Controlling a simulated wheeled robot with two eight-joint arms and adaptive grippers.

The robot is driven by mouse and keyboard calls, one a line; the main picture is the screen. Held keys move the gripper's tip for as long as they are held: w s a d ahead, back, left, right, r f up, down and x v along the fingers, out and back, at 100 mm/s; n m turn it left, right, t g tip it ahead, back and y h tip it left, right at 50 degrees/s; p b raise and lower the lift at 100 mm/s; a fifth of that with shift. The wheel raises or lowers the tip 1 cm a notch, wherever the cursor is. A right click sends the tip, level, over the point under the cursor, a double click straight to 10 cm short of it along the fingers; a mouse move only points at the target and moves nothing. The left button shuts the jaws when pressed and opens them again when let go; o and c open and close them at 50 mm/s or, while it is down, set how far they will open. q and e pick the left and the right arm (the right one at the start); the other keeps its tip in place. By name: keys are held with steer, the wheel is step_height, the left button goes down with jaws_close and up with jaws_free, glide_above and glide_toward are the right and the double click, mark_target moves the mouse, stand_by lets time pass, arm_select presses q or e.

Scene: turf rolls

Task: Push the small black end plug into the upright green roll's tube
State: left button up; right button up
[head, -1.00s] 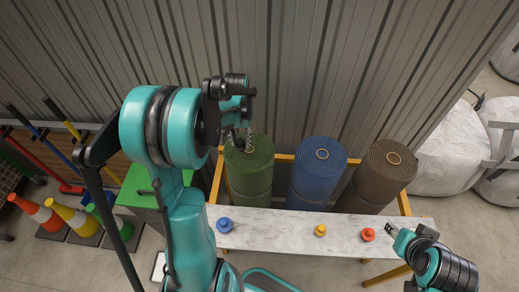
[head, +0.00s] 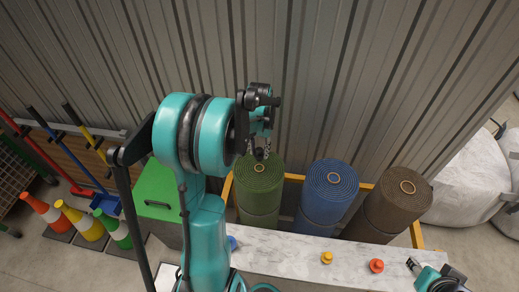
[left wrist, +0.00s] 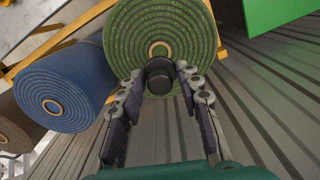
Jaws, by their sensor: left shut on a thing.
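The green roll (head: 260,178) stands upright in a yellow frame behind the bench, its spiral top and pale tube ring (left wrist: 158,48) showing in the left wrist view. My left gripper (head: 261,152) is over the green roll's top. In the left wrist view its fingers (left wrist: 159,74) are shut on the small black end plug (left wrist: 160,78). The plug sits just beside the tube ring in that picture and covers part of it; whether they touch cannot be told. My right gripper (head: 413,264) is low at the right, away from the rolls; its jaw opening is unclear.
Blue (head: 330,182) and brown (head: 402,195) rolls stand to the right. A pale bench (head: 290,257) in front carries yellow (head: 327,258), orange (head: 376,266) and partly hidden blue (head: 232,243) plugs. A corrugated wall (head: 330,80) rises close behind. Cones (head: 78,220) and a green box (head: 158,190) stand left.

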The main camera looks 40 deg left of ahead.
mark_target(259, 158)
arm_select(q)
steer(key=shift+f+b, duration=1.6)
steer(key=shift+f, duration=0.65)
steer(key=shift+f+b, duration=0.15)
steer(key=shift+b, duration=0.15)
steer(key=shift+f+b, duration=0.3)
steer(key=shift+f+b, duration=0.95)
steer(key=shift+f, duration=0.2)
steer(key=o, duration=1.2)
